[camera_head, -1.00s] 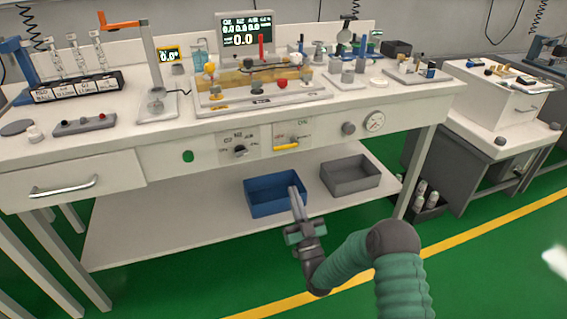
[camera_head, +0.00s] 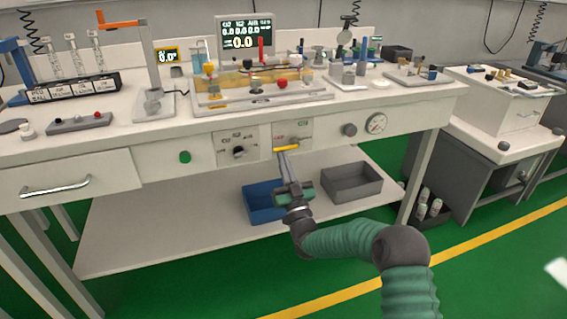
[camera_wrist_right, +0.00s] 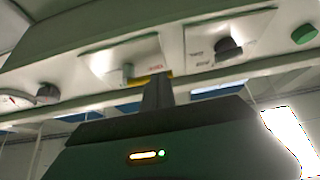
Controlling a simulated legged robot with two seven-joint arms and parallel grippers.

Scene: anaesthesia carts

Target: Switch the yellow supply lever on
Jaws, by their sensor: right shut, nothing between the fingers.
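The yellow supply lever (camera_head: 287,148) sits on a small white panel on the front of the bench, lying roughly level. It also shows in the right wrist view (camera_wrist_right: 160,75), partly hidden behind my fingers. My right gripper (camera_head: 286,156) is shut and empty, pointing up with its fingertips just below the lever. In the right wrist view its fingers (camera_wrist_right: 157,92) overlap the lever's lower edge; whether they touch it I cannot tell. My left gripper is not in view.
A dark selector knob (camera_head: 238,152) on its panel is left of the lever. A grey knob (camera_head: 349,130) and a round gauge (camera_head: 376,123) are to the right. A blue bin (camera_head: 262,207) and a grey bin (camera_head: 352,181) stand on the lower shelf (camera_head: 150,230).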

